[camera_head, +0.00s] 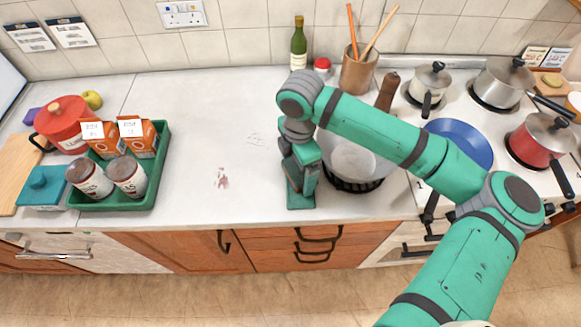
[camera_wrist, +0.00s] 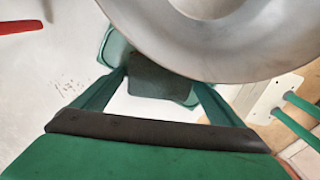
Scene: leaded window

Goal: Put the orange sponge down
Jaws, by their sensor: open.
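My gripper (camera_head: 301,182) points down over the white worktop, just left of the steel pan (camera_head: 352,160). In the wrist view its two green fingers (camera_wrist: 160,80) stand apart, so it is open. A dark grey and green block (camera_wrist: 160,78) shows between and beyond the fingertips. I cannot tell whether they touch it. No orange sponge can be made out at the gripper in either view. A small yellow-orange block (camera_head: 552,79) lies at the far right by the stove, too small to identify surely.
A green tray (camera_head: 160,172) with cartons and jars stands left, beside a red pot (camera_head: 62,122). The worktop between tray and gripper is clear. A green bottle (camera_head: 298,45) and utensil holder (camera_head: 358,70) stand behind. A blue plate (camera_head: 462,143) and several pans are right.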

